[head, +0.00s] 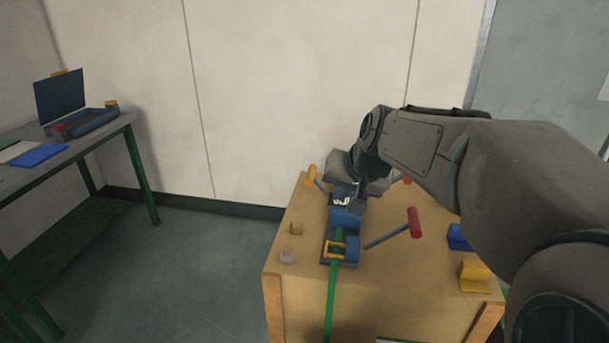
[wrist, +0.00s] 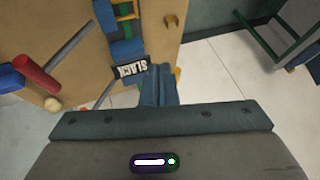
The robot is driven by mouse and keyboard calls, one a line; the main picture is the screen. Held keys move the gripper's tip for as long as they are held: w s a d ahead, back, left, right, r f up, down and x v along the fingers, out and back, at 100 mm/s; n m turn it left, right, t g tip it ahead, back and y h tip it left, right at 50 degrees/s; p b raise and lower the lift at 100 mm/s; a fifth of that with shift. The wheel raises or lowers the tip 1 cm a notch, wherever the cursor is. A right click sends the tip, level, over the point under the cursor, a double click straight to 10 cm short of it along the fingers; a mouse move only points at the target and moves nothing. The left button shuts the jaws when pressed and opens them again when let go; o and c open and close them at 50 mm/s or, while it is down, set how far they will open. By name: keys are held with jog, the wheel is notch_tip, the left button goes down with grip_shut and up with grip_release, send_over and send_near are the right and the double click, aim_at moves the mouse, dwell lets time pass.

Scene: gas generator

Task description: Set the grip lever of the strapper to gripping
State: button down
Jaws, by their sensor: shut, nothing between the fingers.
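The strapper (head: 346,222) is a blue tool on a wooden bench, with a green strap through it. A lever with a red handle (head: 413,222) sticks out to its right; this handle is at the left in the wrist view (wrist: 38,74). A lever with an orange handle (head: 311,174) rises at its back left. Which one is the grip lever I cannot tell. My gripper (head: 357,206) is shut and empty over the strapper's back end. In the wrist view its fingers (wrist: 157,90) are together beside a dark label reading SLACK (wrist: 132,68). My gripper hides part of that end.
The wooden bench (head: 300,268) also bears small tan and grey brackets at the left and blue and yellow blocks (head: 474,272) at the right. A table with a green frame (head: 95,140) stands at the left with an open dark case (head: 80,118). Floor between is clear.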

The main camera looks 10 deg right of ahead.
jog(key=w+d+m+t+b, duration=0.1)
jog(key=w+t+b, duration=0.1)
jog(key=w, duration=0.7)
jog(key=w+d+f+m+t+b, duration=0.1)
jog(key=w+d+m+t+b, duration=0.1)
jog(key=w+b, duration=0.3)
jog(key=w, duration=0.4)
jog(key=shift+d, duration=0.25)
jog(key=shift+w+f, duration=0.1)
jog(key=shift+f, duration=0.05)
jog(key=b, duration=0.2)
send_over(314, 170)
jog(key=s+d, duration=0.3)
jog(key=s, duration=0.1)
notch_tip(314, 170, down, 6)
jog(key=shift+w+a+f, duration=0.2)
jog(key=shift+a+f, duration=0.75)
jog(key=shift+f, duration=0.25)
jog(key=shift+w+a+f, duration=0.1)
jog(key=shift+a+f, duration=0.15)
jog(key=shift+f, duration=0.1)
jog(key=shift+p, duration=0.35)
